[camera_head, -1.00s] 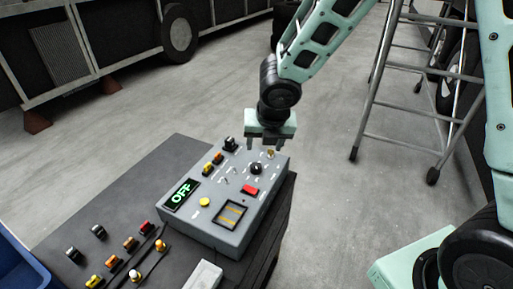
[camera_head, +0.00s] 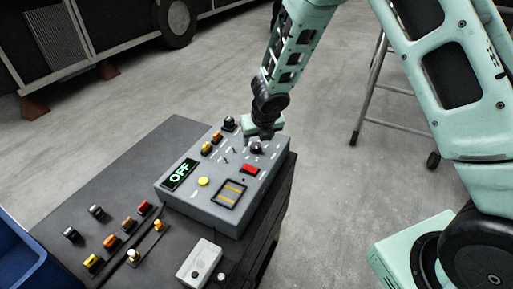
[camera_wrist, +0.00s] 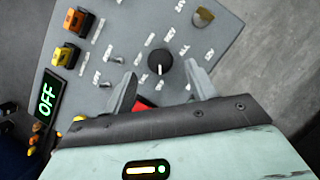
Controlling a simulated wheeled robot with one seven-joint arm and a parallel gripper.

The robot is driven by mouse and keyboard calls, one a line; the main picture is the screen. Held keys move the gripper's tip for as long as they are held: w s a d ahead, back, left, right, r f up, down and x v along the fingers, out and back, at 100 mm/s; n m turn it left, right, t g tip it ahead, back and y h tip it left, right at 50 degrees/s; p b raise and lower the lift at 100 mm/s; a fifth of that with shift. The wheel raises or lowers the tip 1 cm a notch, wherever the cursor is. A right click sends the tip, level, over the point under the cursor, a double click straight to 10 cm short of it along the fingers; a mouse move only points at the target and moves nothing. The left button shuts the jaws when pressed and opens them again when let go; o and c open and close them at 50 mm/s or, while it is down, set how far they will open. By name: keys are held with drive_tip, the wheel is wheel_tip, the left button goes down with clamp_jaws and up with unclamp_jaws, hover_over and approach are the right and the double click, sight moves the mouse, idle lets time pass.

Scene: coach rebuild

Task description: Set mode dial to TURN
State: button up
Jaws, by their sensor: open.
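The mode dial (camera_head: 256,147) is a round black knob with a white pointer line on the grey control panel (camera_head: 226,220). In the wrist view the dial (camera_wrist: 159,62) lies between and just beyond my fingertips, with printed labels around it that are too blurred to read surely. My gripper (camera_wrist: 160,82) is open, one finger on each side of the dial, and does not visibly touch it. In the head view my gripper (camera_head: 262,135) is over the panel's far right part, close to the dial. The panel's green display (camera_head: 180,174) reads OFF.
The panel also bears a red button (camera_head: 250,169), a yellow button (camera_head: 203,181), small toggle switches and a brass-coloured knob (camera_wrist: 203,17) near the dial. Loose connectors lie on the dark bench (camera_head: 110,185). A ladder (camera_head: 375,105) stands behind on open floor.

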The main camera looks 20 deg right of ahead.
sight(256, 145)
drive_tip(key=shift+b+x, duration=0.4)
drive_tip(key=shift+x, duration=1.55)
drive_tip(key=c, duration=1)
